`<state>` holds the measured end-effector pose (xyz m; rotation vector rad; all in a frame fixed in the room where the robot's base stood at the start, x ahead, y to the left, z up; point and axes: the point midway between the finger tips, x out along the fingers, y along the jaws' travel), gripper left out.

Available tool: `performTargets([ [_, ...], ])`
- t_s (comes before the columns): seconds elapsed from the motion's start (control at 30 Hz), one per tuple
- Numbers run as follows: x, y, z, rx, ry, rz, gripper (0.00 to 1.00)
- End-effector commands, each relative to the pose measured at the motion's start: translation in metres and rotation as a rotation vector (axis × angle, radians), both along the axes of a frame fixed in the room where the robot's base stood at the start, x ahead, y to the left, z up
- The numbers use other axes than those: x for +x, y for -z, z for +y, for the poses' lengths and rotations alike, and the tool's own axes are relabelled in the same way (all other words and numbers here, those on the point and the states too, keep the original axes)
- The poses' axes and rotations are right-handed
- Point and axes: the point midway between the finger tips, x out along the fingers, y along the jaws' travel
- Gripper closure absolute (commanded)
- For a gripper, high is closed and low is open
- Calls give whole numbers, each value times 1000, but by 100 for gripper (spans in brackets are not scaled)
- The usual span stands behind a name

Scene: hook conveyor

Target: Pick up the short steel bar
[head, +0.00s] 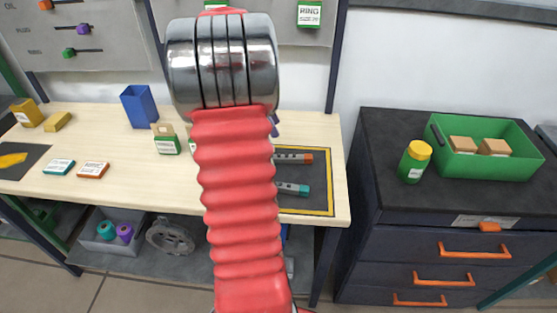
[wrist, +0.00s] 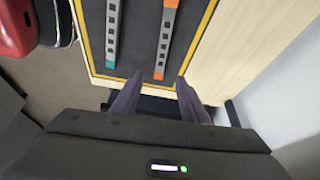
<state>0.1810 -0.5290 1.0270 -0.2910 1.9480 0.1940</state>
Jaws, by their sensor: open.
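Two grey steel bars with holes lie on a dark mat with a yellow border (head: 318,207). One bar has orange ends (wrist: 165,40) and the other has a teal end (wrist: 113,30). In the head view, the orange-tipped bar (head: 292,158) and the teal-tipped bar (head: 291,187) are partly hidden by my arm. I cannot tell for sure which is the short one. My gripper (wrist: 159,82) is open and empty. In the wrist view its dark fingers point toward the mat's edge, with the orange-tipped bar's near end between the fingertips' directions.
The wooden table (head: 95,140) also holds a blue bin (head: 139,107), small boxes and labelled blocks. A dark drawer cabinet (head: 437,262) stands to the right, bearing a green tray (head: 500,166) and a green jar with a yellow lid (head: 414,161). A wall panel stands behind.

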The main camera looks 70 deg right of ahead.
Motion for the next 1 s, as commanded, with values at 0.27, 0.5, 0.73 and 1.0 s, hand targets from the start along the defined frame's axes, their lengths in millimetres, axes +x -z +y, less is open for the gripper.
performTargets([
  [0.27, -6, 16, -2, 2, 0, 1, 59],
  [0.5, -20, 51, -6, 3, -1, 0, 59],
  [0.73, -30, 76, -9, 1, -2, -1, 59],
  [1.0, -32, 79, -10, 0, -2, -1, 59],
])
